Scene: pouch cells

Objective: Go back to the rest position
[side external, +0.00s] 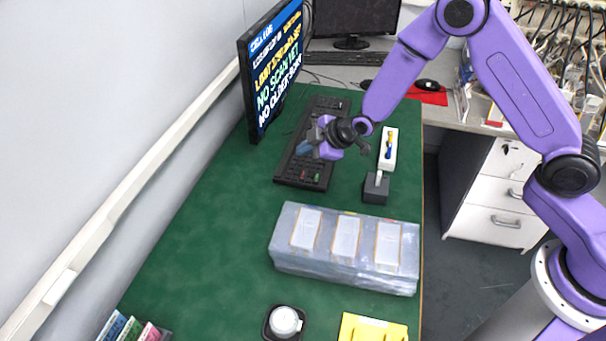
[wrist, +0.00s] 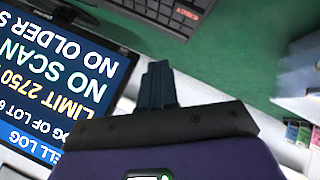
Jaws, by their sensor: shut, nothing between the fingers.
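My gripper (side external: 305,148) is in the air over the black keyboard (side external: 311,143) in the side view, with its fingers toward the left and the monitor. In the wrist view, its dark blue fingers (wrist: 158,82) are together and hold nothing. My purple arm reaches across from the right, bent at a high elbow.
The monitor (side external: 273,68) stands left of the gripper, its screen (wrist: 60,85) close in the wrist view. A translucent bin (side external: 342,276), dark block (side external: 376,188), white tray (side external: 392,136), round device (side external: 285,322) and yellow tray (side external: 372,329) occupy the green table (side external: 205,240). The table's left-centre is clear.

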